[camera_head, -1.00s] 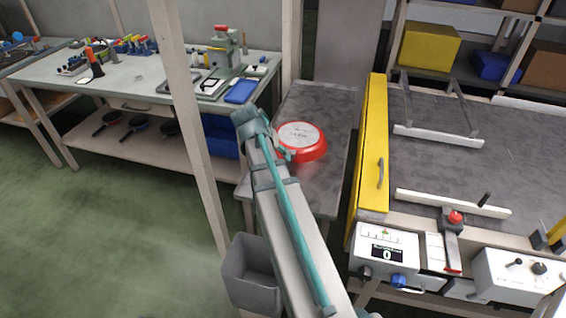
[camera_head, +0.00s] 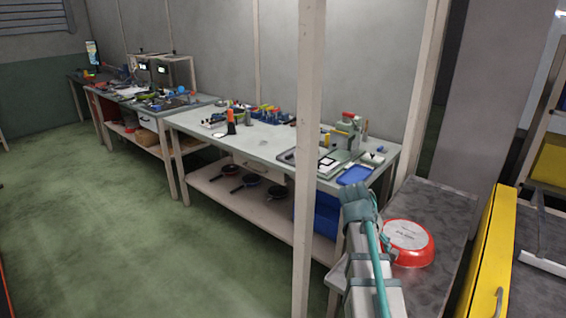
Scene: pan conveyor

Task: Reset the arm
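My arm (camera_head: 372,285) reaches up from the lower right of the head view, a grey link with a teal cable along it. Its far end, with my gripper, is at the left side of a red pan (camera_head: 409,243). The pan lies upside down on the grey conveyor surface (camera_head: 440,205), its pale base facing up. The fingers are mostly hidden behind the wrist, so I cannot see whether they are open or shut or touch the pan.
A yellow barrier (camera_head: 488,255) stands right of the pan. A workbench (camera_head: 265,143) with tools and a blue tray (camera_head: 355,175) is behind on the left, with pans on its lower shelf (camera_head: 240,200). A white post (camera_head: 309,150) stands in front. The green floor at left is clear.

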